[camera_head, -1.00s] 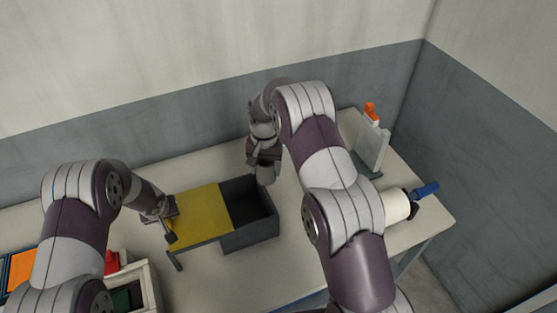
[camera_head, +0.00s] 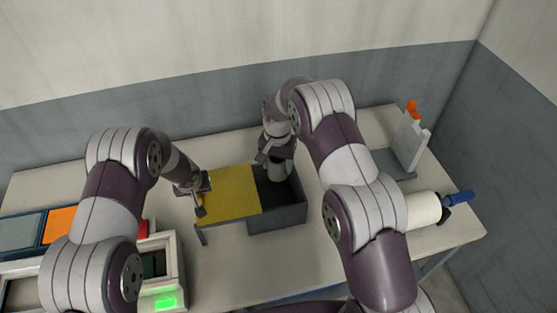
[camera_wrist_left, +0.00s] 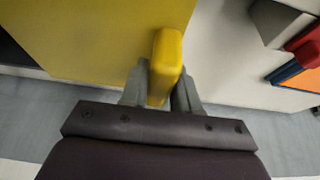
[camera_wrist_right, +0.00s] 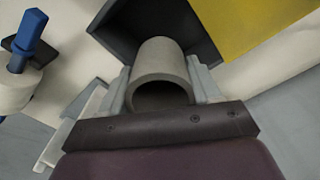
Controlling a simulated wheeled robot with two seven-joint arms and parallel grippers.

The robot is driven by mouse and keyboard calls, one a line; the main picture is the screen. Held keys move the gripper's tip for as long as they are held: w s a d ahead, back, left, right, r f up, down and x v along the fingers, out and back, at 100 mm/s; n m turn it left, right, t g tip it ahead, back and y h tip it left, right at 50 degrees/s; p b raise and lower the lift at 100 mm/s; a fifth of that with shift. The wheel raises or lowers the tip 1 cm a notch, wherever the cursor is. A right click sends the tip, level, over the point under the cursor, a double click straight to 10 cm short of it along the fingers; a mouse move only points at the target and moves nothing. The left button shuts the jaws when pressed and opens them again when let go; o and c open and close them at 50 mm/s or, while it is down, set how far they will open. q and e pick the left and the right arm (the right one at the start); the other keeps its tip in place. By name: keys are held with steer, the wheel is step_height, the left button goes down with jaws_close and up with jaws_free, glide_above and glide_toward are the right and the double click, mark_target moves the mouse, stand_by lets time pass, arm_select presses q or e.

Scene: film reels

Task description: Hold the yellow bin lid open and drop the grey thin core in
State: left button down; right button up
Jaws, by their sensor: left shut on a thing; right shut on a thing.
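The yellow lid (camera_head: 230,193) lies flat over the left part of the dark grey bin (camera_head: 278,218) and juts past its left side. The bin's right part is uncovered. My left gripper (camera_wrist_left: 160,85) is shut on the lid's yellow handle (camera_wrist_left: 166,60). In the head view my left gripper (camera_head: 198,195) is at the lid's left end. My right gripper (camera_head: 276,158) is shut on the grey core (camera_head: 279,172), a hollow tube. The core is over the bin's opening; it also shows in the right wrist view (camera_wrist_right: 160,62). Its lower end's depth is unclear.
A cream roll with a blue handle (camera_head: 425,208) lies at the right. A grey stand with an orange top (camera_head: 408,145) is behind it. A cream-framed box with a green light (camera_head: 165,301) and blue and orange trays (camera_head: 60,224) are at the left.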

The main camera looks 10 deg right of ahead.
arm_select(q)
steer(key=shift+w+r, duration=0.1)
arm_select(e)
steer(key=shift+f, duration=0.55)
step_height(320, 180, down, 6)
steer(key=shift+f, duration=0.25)
steer(key=o, duration=1.1)
steer(key=d+r, duration=0.3)
steer(key=r, duration=0.6)
steer(key=d, duration=1)
